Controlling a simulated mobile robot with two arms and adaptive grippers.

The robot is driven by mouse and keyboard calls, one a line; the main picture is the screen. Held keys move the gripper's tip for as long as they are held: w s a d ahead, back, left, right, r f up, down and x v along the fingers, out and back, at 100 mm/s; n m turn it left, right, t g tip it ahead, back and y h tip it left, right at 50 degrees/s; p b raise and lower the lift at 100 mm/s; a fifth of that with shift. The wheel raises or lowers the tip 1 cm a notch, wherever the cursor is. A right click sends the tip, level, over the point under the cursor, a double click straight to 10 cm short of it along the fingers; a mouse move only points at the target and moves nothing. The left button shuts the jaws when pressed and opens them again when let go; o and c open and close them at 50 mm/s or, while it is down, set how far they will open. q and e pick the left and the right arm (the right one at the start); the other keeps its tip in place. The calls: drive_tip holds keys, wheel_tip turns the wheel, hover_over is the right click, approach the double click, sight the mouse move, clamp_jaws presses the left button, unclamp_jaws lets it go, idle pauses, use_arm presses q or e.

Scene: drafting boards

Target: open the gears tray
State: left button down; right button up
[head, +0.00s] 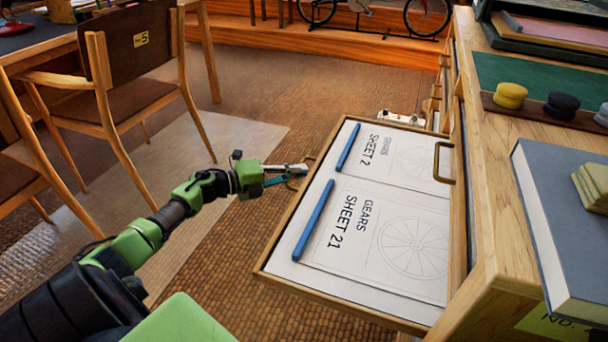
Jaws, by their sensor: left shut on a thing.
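The gears tray (276,264) is a shallow wooden-rimmed drawer pulled well out of the wooden cabinet (500,215) at the right. In it lie two printed sheets, GEARS SHEET 21 (415,205) and SHEET 2 (425,150), with wheel drawings and two blue bars (313,220) (348,147). My left gripper (297,171) is at the tray's outer left edge, shut on its pull handle (308,163), which is partly hidden by the fingers. My right gripper is not in view.
A grey book (555,215) and several round pucks (511,95) rest on the cabinet top. A brown chair (140,60) stands at the upper left by a table.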

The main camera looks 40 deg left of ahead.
use_arm(q)
drive_tip(key=shift+a, duration=0.25)
drive_tip(key=c, duration=2.2)
unclamp_jaws()
drive_tip(key=shift+o, duration=0.2)
drive_tip(key=shift+s, duration=0.1)
drive_tip(key=v, duration=1.1)
drive_tip(key=shift+s+a, duration=0.25)
drive_tip(key=shift+s, duration=0.1)
